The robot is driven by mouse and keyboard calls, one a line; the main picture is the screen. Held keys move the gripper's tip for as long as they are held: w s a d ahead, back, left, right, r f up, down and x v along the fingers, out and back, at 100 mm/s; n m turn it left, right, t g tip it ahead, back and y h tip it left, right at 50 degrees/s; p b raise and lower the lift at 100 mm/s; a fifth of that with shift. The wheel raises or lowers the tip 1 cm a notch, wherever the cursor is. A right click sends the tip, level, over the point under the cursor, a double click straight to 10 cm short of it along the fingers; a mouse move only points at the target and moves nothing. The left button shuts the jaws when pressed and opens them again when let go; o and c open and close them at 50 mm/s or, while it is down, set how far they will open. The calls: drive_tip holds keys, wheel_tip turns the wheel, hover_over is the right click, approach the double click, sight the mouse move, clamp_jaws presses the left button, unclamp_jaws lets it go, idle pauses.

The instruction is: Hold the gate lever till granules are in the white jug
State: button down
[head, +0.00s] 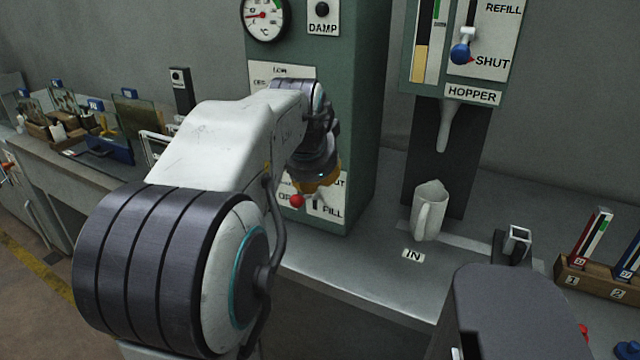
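The white jug (430,212) stands upright on the bench below the hopper's spout (446,125), behind the IN label. I cannot tell what is inside it. The gate lever (461,53) with a blue knob is on the hopper panel, its knob low beside the word SHUT. REFILL is marked above it. My gripper (314,190) is left of the jug and well away from the lever, in front of the green cabinet. It is mostly hidden behind my own arm, and its fingers do not show clearly.
A red-knobbed control (297,201) shows close by my gripper, on the cabinet's lower panel. The green cabinet (365,100) stands left of the hopper (410,75). A numbered wooden rack (572,277) with colored pieces is at right. The bench left of the jug is clear.

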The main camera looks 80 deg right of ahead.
drive_tip(key=shift+a+r, duration=0.45)
drive_tip(key=shift+r, duration=0.05)
idle(0.7)
drive_tip(key=a+f+n+y, duration=0.3)
drive_tip(key=a+f+n, duration=0.4)
drive_tip(key=f+n, duration=0.2)
drive_tip(key=w+a+f+n+y+p, duration=0.1)
drive_tip(key=w+a+f+n+p, duration=0.15)
drive_tip(key=w+a+n, duration=0.45)
drive_tip(key=w+a+r+n+t+y+p, duration=0.1)
drive_tip(key=w+a+r+n+p, duration=0.1)
drive_tip(key=a, duration=0.7)
drive_tip(key=w+a+r+n+t+y+p, duration=0.1)
drive_tip(key=w+a+r+n+p, duration=0.1)
drive_tip(key=w+a+n, duration=0.3)
drive_tip(key=w+a+r+n+t+y+p, duration=0.1)
drive_tip(key=w+a+n, duration=0.3)
drive_tip(key=a, duration=1)
drive_tip(key=shift+r+n+p, duration=0.5)
drive_tip(key=shift+n+p, duration=0.2)
drive_tip(key=shift+n, duration=0.5)
drive_tip(key=shift+d, duration=0.15)
